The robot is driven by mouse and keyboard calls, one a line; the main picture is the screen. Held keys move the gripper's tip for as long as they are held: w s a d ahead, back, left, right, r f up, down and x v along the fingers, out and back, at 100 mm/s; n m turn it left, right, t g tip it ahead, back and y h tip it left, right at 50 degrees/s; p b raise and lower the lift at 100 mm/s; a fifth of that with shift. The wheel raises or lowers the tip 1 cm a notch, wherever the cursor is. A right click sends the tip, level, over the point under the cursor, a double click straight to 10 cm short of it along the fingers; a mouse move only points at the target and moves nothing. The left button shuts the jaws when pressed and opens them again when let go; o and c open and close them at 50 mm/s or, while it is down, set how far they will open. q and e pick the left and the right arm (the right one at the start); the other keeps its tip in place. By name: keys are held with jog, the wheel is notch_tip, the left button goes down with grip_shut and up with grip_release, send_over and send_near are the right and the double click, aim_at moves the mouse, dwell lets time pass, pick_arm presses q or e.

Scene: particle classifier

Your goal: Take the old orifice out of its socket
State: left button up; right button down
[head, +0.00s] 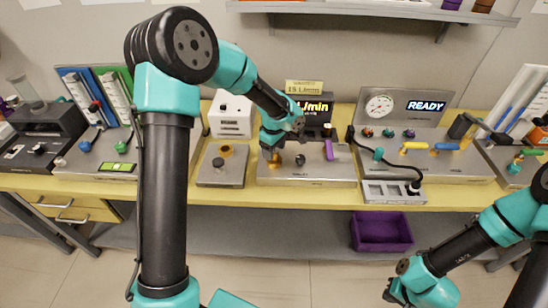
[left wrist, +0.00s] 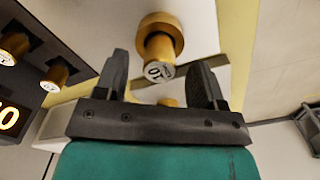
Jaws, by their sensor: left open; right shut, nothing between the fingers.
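A brass orifice (left wrist: 160,47) with a marked pale end face stands in a brass collar (left wrist: 160,22) on a pale panel in the left wrist view. I cannot read its mark surely. My left gripper (left wrist: 162,82) is open, with one dark finger on each side of the orifice's end, apparently not gripping it. In the head view my left gripper (head: 275,156) is over the left part of the middle steel unit (head: 310,172) and hides much of what is there. My right gripper (head: 398,291) is shut and empty, low at the right, in front of the bench.
Two more brass pieces (left wrist: 57,72) sit on a dark panel beside a lit display. A small steel block (head: 222,172) with a brass top stands left of the middle unit. A grey tray (head: 393,192) and gauge panel (head: 405,105) are to the right. A purple bin (head: 381,231) is below.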

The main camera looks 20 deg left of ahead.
pick_arm(q)
jog(key=shift+f, duration=0.7)
jog(key=shift+c, duration=0.4)
jog(key=c, duration=1)
jog(key=shift+r, duration=0.2)
jog(key=shift+r, duration=0.2)
notch_tip(320, 180, up, 3)
jog(key=shift+f, duration=0.2)
jog(key=s+d, duration=0.2)
jog(key=s, duration=0.3)
jog(key=s+d+r, duration=0.1)
jog(key=s+d, duration=0.1)
jog(key=s, duration=0.2)
jog(key=s+d, duration=0.2)
jog(key=s, duration=0.3)
jog(key=shift+s+d+r, duration=0.3)
jog(key=shift+d, duration=0.05)
